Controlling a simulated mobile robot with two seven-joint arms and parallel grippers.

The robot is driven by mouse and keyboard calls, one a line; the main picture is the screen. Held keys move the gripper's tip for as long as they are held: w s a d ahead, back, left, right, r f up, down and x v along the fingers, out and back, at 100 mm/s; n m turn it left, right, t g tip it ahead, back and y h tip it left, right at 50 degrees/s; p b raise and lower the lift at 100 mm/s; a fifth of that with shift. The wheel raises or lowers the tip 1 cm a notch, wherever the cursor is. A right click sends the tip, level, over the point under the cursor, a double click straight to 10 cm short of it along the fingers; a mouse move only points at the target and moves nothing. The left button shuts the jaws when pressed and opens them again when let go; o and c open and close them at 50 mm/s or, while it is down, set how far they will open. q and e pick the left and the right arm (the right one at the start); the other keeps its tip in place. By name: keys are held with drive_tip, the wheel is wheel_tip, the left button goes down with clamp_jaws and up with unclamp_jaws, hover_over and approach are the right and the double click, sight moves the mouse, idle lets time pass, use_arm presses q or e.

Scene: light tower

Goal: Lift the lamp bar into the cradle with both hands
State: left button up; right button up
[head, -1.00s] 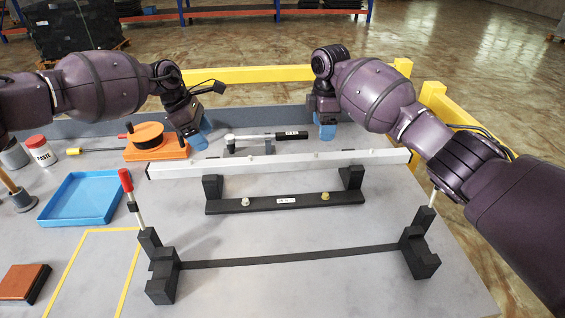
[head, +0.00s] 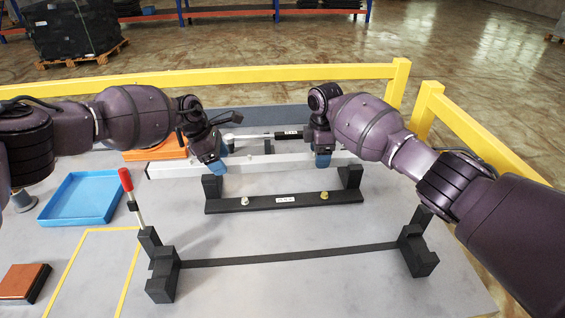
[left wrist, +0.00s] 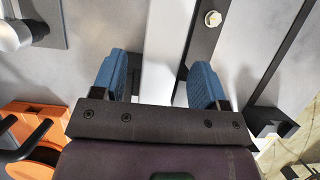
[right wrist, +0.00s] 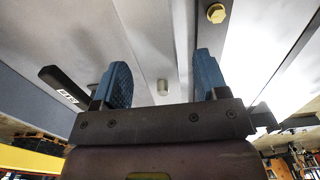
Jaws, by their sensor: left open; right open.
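The lamp bar (head: 268,163) is a long pale bar lying level across the table, just behind the uprights of a low black stand (head: 265,205). Its right part is hidden by my right arm. My left gripper (head: 217,166) is open at the bar near the left upright; the left wrist view shows the bar (left wrist: 165,50) between its fingers. My right gripper (head: 322,160) is open at the bar near the right upright, with the bar (right wrist: 155,45) between its fingers in the right wrist view. Two notched black posts (head: 163,275) (head: 418,255), joined by a strip, look like the cradle; they are empty.
A red-handled rod (head: 127,183) rises by the left post. A blue tray (head: 82,200), an orange fixture (head: 150,152) and a brown block (head: 24,283) are at left. A black-handled tool (head: 288,134) lies behind the bar. Yellow rails (head: 300,74) edge the back.

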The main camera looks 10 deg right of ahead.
use_arm(q)
drive_tip(key=shift+x, duration=0.85)
use_arm(e)
drive_tip(key=shift+f, duration=0.85)
use_arm(q)
clamp_jaws()
use_arm(e)
clamp_jaws()
use_arm(q)
drive_tip(key=shift+r, duration=0.15)
use_arm(e)
drive_tip(key=shift+r, duration=0.1)
